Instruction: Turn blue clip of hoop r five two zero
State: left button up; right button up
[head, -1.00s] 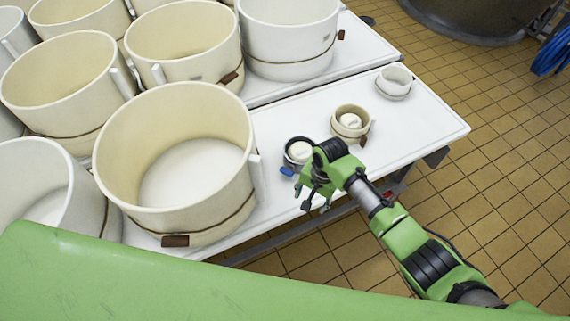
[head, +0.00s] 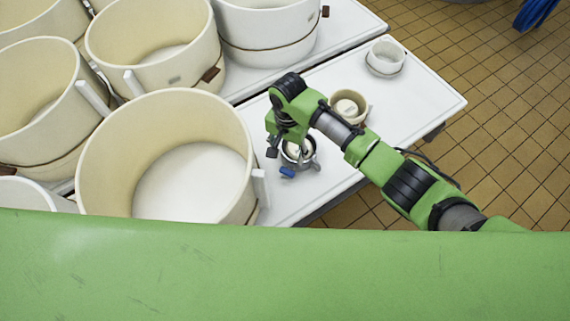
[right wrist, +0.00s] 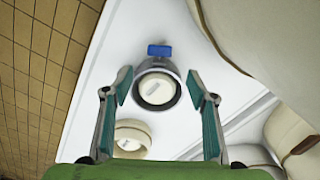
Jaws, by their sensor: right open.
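The small grey hoop (head: 311,158) stands on the white table, with a white disc inside it. Its blue clip (head: 288,172) sticks out on the side near the table's front edge. In the right wrist view the hoop (right wrist: 170,108) lies between and beyond my fingertips, with the blue clip (right wrist: 159,50) past it. My right gripper (head: 285,150) is open above the hoop and hides part of it in the head view; its two teal-padded fingers (right wrist: 165,92) stand wide apart and hold nothing. I cannot read any label on the hoop. My left gripper is not in view.
A small cream hoop (head: 349,104) with a brown clip stands just behind, partly hidden by my right arm. A small white hoop (head: 385,58) is farther back. Large cream hoops (head: 165,150) crowd the left. The white table (head: 432,98) is bare at right.

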send_over(287, 171)
notch_tip(287, 171, down, 4)
jog(key=shift+s+d+f, duration=0.1)
notch_tip(287, 171, down, 7)
jog(key=shift+b, duration=0.95)
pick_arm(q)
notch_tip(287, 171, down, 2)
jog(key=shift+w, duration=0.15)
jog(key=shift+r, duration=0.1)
pick_arm(e)
jog(key=c, duration=1.1)
